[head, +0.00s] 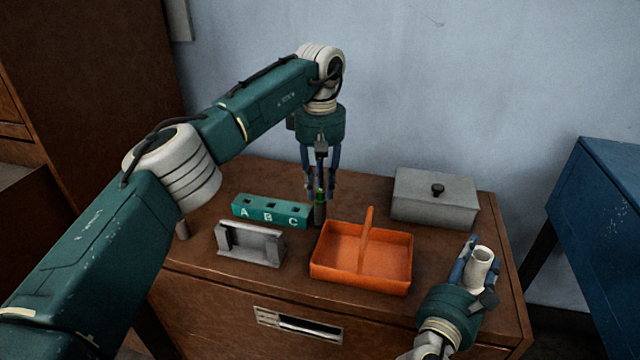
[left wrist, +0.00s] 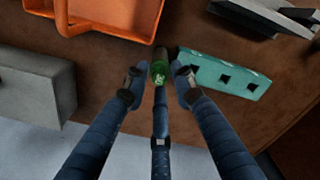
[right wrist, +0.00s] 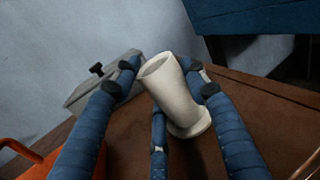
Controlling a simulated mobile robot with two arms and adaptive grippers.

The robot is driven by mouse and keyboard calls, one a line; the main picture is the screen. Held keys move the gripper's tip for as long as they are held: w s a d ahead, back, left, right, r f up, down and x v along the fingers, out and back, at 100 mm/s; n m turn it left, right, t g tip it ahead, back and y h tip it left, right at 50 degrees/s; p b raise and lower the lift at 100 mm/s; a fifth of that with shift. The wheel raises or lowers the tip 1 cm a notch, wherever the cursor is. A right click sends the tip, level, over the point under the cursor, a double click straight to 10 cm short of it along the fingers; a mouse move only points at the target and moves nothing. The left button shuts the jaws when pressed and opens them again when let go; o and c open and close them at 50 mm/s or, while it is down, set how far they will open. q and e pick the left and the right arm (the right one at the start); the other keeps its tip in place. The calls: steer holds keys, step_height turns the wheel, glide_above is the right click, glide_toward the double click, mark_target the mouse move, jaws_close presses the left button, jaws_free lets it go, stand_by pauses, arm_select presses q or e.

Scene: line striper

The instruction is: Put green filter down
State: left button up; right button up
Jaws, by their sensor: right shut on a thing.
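The green filter (head: 320,198), a dark cylinder with a green top, stands upright on the brown cabinet top between the teal A-B-C block and the orange basket. My left gripper (head: 320,190) points down over it. In the left wrist view the green top (left wrist: 158,73) sits between the fingertips, with gaps on both sides, so this gripper looks open. My right gripper (head: 474,262) is shut on a cream flared tube (right wrist: 172,92), held at the cabinet's right side.
The teal block (head: 270,212) with several holes is just left of the filter. The orange basket (head: 360,275) with its upright handle is close on the right. A grey holder (head: 250,245) stands in front, and a grey lidded box (head: 435,200) at the back right.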

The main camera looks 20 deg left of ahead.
stand_by(0.3)
arm_select(q)
step_height(320, 180, up, 11)
steer(key=shift+r, duration=0.65)
steer(key=shift+c, duration=0.6)
steer(key=n, duration=1.8)
glide_above(320, 213)
steer(key=w, duration=0.2)
steer(key=f, duration=0.6)
steer(key=shift+a, duration=0.3)
steer(key=n, duration=0.2)
steer(key=f+n, duration=0.1)
steer(key=n, duration=0.1)
steer(key=f+n, duration=0.1)
steer(key=n, duration=0.1)
steer(key=shift+s+f, duration=0.2)
steer(key=shift+s, duration=0.2)
step_height(320, 213, down, 12)
steer(key=shift+d+f, duration=0.1)
jaws_close()
